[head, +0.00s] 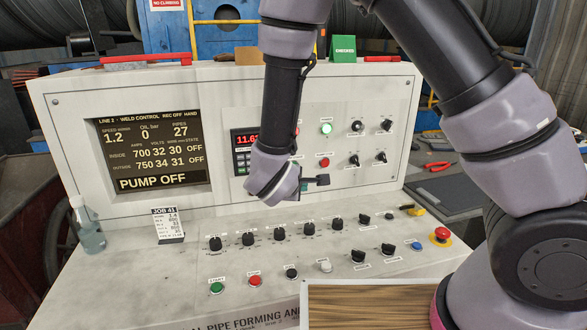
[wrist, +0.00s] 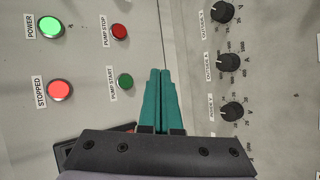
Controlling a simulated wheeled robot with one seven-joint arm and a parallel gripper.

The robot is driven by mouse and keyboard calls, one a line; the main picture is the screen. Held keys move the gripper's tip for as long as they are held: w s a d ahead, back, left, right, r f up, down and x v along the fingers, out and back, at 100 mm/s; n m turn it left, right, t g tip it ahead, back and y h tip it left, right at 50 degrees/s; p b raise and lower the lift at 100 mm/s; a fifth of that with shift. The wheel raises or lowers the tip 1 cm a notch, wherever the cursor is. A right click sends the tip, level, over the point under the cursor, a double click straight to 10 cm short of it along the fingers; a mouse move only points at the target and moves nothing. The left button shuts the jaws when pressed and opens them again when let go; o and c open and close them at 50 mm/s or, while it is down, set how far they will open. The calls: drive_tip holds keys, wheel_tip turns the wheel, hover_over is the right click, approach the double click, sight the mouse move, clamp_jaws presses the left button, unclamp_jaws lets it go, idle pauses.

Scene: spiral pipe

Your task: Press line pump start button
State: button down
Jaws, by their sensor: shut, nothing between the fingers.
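The green pump start button (wrist: 125,81) sits on the grey panel in the wrist view, just left of my fingertips. In the head view my arm hides it. The red pump stop button (wrist: 119,31) is above it in the wrist view, and also shows in the head view (head: 323,162). My gripper (wrist: 160,73) has its teal fingers shut together, empty, apart from the button in the picture. In the head view the gripper (head: 303,187) is mostly hidden by my wrist, in front of the upright panel. The display (head: 152,154) reads PUMP OFF and oil 0.
A lit green power lamp (wrist: 51,27) and a lit red stopped lamp (wrist: 60,91) lie left of the pump buttons in the wrist view. Black knobs (head: 248,239) line the sloping desk below my gripper. A red emergency button (head: 441,234) stands at the desk's right.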

drive_tip(key=w+a, duration=0.2)
drive_tip(key=w, duration=0.6)
drive_tip(key=shift+w+a, duration=0.15)
drive_tip(key=shift+w, duration=0.05)
idle(1.9)
drive_tip(key=shift+w, duration=0.3)
drive_tip(key=shift+w+a, duration=0.2)
drive_tip(key=shift+w, duration=0.15)
idle(0.8)
drive_tip(key=shift+s, duration=0.15)
drive_tip(key=shift+s+d, duration=0.25)
drive_tip(key=shift+s, duration=0.35)
drive_tip(key=s, duration=0.2)
drive_tip(key=s+d, duration=0.1)
drive_tip(key=s, duration=0.1)
drive_tip(key=shift+s+d, duration=0.2)
drive_tip(key=shift+s, duration=0.2)
